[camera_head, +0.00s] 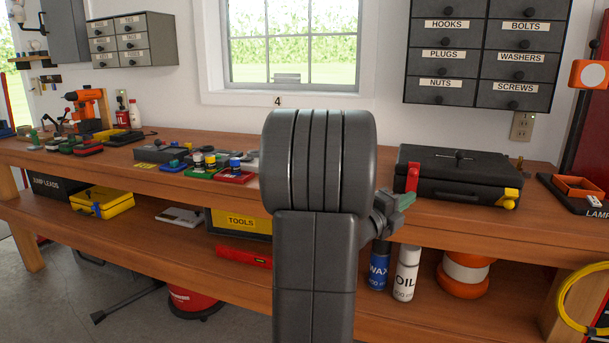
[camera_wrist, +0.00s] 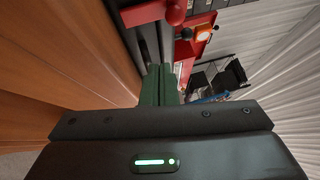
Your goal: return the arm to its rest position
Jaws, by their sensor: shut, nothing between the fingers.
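My arm stands folded in the middle of the head view and hides part of the workbench (camera_head: 225,150). My gripper (camera_head: 406,201) shows only in part to the right of the arm, in front of the bench's front edge. In the wrist view its two green fingers (camera_wrist: 160,85) are together, with nothing between them. The wrist camera looks sideways, with brown wood on the left and red objects beyond the fingers.
A black case (camera_head: 455,176) lies on the bench behind my gripper. Small parts and trays cover the bench left of my arm. Below are a wax can (camera_head: 379,268), an oil can (camera_head: 406,273) and a yellow tools box (camera_head: 240,222). Label drawers (camera_head: 488,50) hang above.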

